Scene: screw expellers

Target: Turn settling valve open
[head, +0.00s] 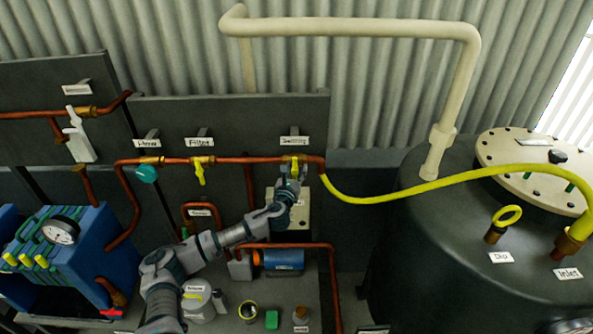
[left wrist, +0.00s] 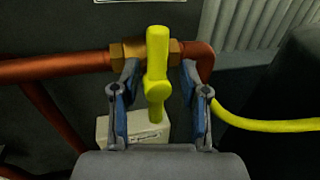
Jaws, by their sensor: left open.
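The settling valve has a yellow handle (left wrist: 157,75) on a brass fitting at the right end of a copper pipe. In the head view the handle (head: 295,165) shows just under the white settling label (head: 294,141). The handle runs up and down, across the pipe, in the left wrist view. My left gripper (left wrist: 158,85) is open, with one finger on each side of the handle and a gap on both sides. In the head view my left gripper (head: 291,180) is at the valve and partly covers it. My right gripper is not in view.
A yellow hose (head: 400,190) runs from the pipe end to the dark tank (head: 450,250) at right. Another yellow valve handle (head: 199,172) and a teal knob (head: 147,174) sit further left on the pipe. A blue pump (head: 282,259) and bottles stand below my left arm.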

